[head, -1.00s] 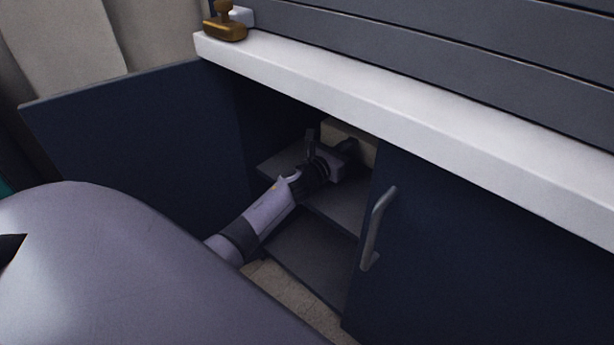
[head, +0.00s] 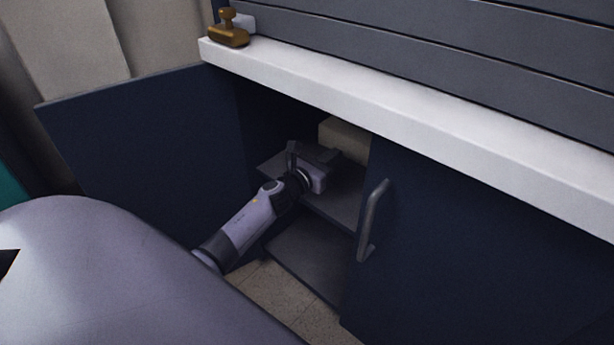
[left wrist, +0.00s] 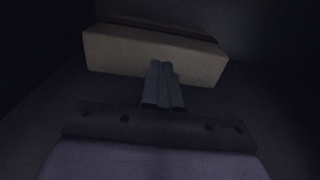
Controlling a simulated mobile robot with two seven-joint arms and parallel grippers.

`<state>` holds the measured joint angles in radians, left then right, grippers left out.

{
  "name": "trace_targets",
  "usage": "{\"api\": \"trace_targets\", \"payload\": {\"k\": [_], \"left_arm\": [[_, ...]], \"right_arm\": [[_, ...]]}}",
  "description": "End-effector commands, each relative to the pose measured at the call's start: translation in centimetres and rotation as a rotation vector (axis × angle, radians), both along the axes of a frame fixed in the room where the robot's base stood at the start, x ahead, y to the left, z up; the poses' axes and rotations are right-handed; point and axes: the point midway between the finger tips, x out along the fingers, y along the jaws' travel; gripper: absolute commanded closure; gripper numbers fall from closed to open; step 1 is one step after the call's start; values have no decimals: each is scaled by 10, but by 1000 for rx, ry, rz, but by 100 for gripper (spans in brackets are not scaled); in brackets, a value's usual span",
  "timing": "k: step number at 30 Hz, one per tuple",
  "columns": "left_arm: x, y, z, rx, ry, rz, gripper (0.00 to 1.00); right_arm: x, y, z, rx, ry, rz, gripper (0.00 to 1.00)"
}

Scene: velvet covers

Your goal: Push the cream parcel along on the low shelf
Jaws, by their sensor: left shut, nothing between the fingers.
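The cream parcel (head: 345,139) is a box at the back of the cabinet's upper shelf (head: 338,203), partly hidden by the right door and the counter edge. It also shows in the left wrist view (left wrist: 120,52), lying across the picture just beyond the fingertips. My left gripper (head: 328,154) is inside the cabinet in front of the parcel. Its fingers (left wrist: 161,72) are shut with nothing between them and overlap the parcel's front face in the wrist view. I cannot tell whether they touch it. My right gripper is not in view.
An open dark blue door (head: 140,150) stands at the left, and a closed door with a handle (head: 372,220) covers the right side. A lower shelf board (head: 300,258) is empty. A white counter (head: 420,120) overhangs, with a brown stamp-like object (head: 229,30).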

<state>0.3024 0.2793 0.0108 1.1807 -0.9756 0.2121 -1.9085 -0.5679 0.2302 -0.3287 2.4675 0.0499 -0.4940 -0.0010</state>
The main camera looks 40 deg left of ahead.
Motion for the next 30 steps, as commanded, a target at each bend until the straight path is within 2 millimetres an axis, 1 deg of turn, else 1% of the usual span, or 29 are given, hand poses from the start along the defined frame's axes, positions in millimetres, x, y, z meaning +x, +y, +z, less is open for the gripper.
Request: {"api": "trace_targets", "payload": {"k": [1,4,9,15,19,26,29,30], "left_arm": [[-10,1,3,1,3,0,100],[-26,3,2,1,2,1,100],[-53,5,2,0,2,1,100],[-76,6,1,-1,1,1,100],[-83,7,1,0,0,1,100],[-86,8,1,0,0,1,100],[-87,4,3,-39,-1,1,100],[-89,1,6,-84,-2,1,100]], "right_arm": [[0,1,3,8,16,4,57],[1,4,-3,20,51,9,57],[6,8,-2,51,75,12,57],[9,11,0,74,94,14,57],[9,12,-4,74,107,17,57],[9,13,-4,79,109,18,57],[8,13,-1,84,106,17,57],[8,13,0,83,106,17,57]]}}
